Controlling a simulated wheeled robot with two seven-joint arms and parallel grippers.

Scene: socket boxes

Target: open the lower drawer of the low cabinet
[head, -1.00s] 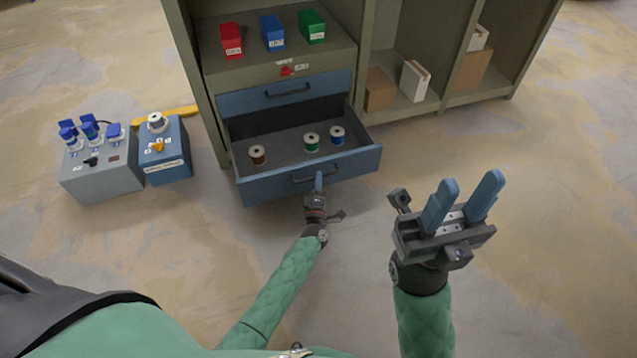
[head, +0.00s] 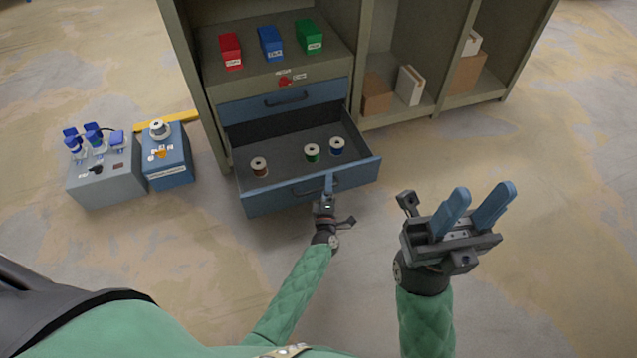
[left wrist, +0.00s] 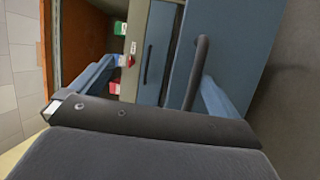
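The low cabinet (head: 200,100) stands at the back. My left gripper (head: 328,184) is at the lower drawer's handle (head: 302,191). In the left wrist view its fingers are spread apart, with the dark handle (left wrist: 197,75) against one finger; the gripper is open. My right gripper (head: 474,212) is open and empty, to the right of the drawer.
The upper drawer (head: 255,109) is closed. Red, blue and green boxes stand on the shelf above. A grey socket box (head: 107,181) and a blue socket box (head: 168,172) stand on the floor at left. Cartons (head: 376,94) sit in the right bays. The floor at right is clear.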

